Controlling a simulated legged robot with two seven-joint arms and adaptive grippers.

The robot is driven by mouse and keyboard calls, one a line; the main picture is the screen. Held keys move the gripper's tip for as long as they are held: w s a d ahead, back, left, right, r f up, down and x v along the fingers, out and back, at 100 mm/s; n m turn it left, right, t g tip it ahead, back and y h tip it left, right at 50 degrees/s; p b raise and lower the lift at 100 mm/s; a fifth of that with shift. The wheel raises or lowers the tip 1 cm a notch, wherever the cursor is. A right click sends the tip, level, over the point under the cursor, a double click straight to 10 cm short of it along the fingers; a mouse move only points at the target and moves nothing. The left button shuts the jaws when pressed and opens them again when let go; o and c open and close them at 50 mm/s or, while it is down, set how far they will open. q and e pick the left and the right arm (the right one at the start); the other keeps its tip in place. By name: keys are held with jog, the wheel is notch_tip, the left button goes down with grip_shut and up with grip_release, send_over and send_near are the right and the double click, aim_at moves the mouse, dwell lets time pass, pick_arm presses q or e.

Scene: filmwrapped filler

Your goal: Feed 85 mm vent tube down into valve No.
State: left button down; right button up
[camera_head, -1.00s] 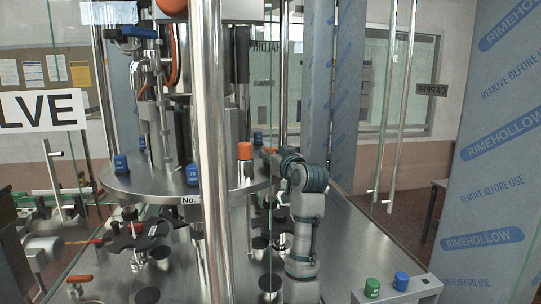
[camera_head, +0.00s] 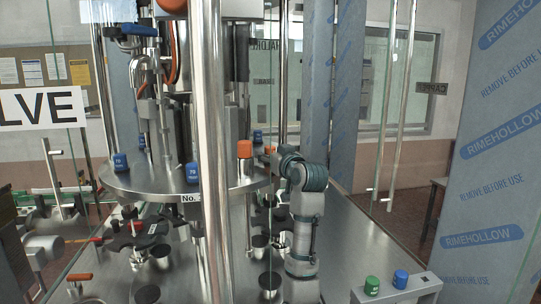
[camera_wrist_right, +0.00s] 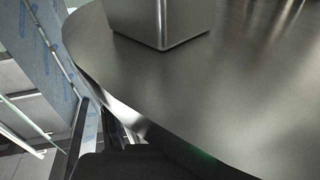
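A round steel plate (camera_head: 150,185) carries a label (camera_head: 192,198) reading "No."; the rest of it is behind a steel post. Blue-capped pieces (camera_head: 193,175) and an orange-capped steel piece (camera_head: 245,165) stand on the plate. My right arm rises at the plate's right edge, and my right gripper (camera_head: 270,157) is small and partly hidden there; I cannot tell whether it is open. The right wrist view shows the plate's rim (camera_wrist_right: 100,80) close up, a square steel block (camera_wrist_right: 160,20) on it and a dark part at the bottom. I cannot make out a vent tube. My left gripper is not in view.
A thick steel post (camera_head: 212,130) stands in front of the plate. A control box (camera_head: 410,291) with a green and a blue button is at lower right. Blue film-wrapped panels (camera_head: 490,150) stand at right. The steel deck (camera_head: 350,245) right of my arm is mostly clear.

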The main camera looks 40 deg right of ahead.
jog(key=v, duration=1.1)
jog(key=shift+s, duration=0.35)
jog(key=shift+f, duration=0.1)
